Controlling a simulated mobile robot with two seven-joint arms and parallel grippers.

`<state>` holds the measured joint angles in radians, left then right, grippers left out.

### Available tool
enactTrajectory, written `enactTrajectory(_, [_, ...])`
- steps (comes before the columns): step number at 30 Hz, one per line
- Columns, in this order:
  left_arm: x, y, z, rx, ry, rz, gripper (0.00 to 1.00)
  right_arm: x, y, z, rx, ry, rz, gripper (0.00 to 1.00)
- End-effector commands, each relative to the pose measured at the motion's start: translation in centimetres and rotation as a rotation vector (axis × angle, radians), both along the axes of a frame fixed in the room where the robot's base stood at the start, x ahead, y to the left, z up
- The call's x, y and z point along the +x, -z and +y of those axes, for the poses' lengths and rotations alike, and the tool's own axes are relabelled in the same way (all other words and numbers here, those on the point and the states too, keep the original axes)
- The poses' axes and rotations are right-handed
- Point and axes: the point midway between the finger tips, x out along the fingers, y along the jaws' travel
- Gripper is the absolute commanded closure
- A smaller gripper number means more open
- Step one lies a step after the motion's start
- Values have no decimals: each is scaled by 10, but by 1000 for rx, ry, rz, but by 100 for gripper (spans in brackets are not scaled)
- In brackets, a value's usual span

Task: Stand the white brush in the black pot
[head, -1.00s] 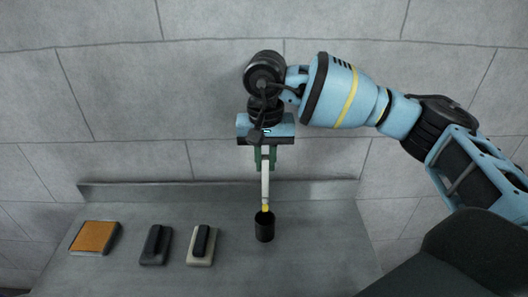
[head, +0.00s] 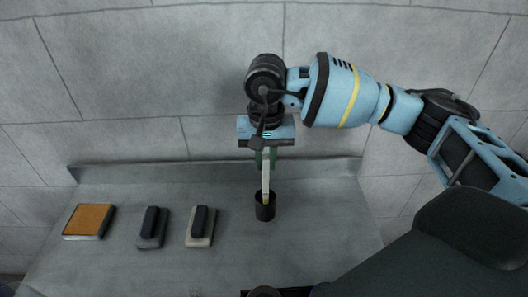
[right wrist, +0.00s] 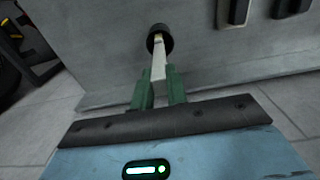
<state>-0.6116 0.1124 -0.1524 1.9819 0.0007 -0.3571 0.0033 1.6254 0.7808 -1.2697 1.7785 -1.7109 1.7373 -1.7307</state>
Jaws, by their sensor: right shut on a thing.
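The white brush (head: 266,180) hangs upright in my right gripper (head: 266,160), which is shut on its upper handle. Its lower end is inside the mouth of the black pot (head: 264,212), which stands on the grey table. The brush tip is hidden by the pot. In the right wrist view, the green fingers of the right gripper (right wrist: 159,92) hold the brush (right wrist: 159,65), which runs into the black pot (right wrist: 159,38). My left gripper is not in view.
On the grey table (head: 120,265) to the left lie an orange-topped block (head: 89,221), a dark grey block with a black grip (head: 152,228) and a pale block with a black grip (head: 201,227). A low ledge (head: 200,172) runs along the back, before a tiled wall.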

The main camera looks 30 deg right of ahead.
Motion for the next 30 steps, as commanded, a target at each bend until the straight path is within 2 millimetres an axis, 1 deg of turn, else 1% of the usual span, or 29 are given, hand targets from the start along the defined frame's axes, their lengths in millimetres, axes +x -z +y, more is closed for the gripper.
enactTrajectory(1, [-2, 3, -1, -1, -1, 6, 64, 0, 6, 0, 0, 0, 3, 100])
enactTrajectory(7, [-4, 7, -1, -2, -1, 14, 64, 0, 14, 0, 0, 1, 1, 100])
enactTrajectory(20, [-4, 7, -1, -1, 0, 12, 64, 0, 15, 0, 0, 0, -1, 100])
enactTrajectory(21, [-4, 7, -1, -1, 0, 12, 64, 0, 15, 0, 0, 0, -1, 84])
enactTrajectory(24, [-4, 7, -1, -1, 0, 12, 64, 0, 15, 0, 0, 0, -1, 71])
enactTrajectory(27, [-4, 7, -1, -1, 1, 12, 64, 0, 15, 0, 0, 0, -1, 60])
enactTrajectory(30, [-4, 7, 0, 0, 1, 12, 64, 0, 16, 0, 0, 0, -1, 60])
